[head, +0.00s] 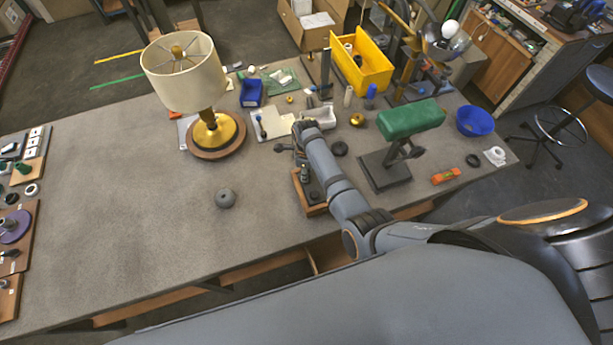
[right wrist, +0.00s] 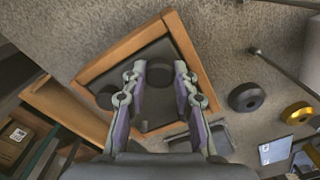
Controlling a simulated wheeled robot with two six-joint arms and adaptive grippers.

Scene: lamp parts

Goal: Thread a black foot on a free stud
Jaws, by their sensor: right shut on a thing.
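My right gripper (right wrist: 160,76) is low over a small wooden tray with a dark lining (right wrist: 196,66). Its two fingers are on either side of a dark round foot (right wrist: 160,71) and are shut on it. A second dark round foot (right wrist: 105,97) lies in the tray, left of the fingers. In the head view, the tray (head: 316,210) is at the table's front edge, partly hidden by my right arm, and the held foot cannot be made out. I cannot make out a free stud in either view. My left gripper is not in view.
A lamp with a cream shade (head: 185,75) stands left of my arm. A green padded stand (head: 410,120) stands to the right. A grey knob (head: 225,199) lies on the open left table.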

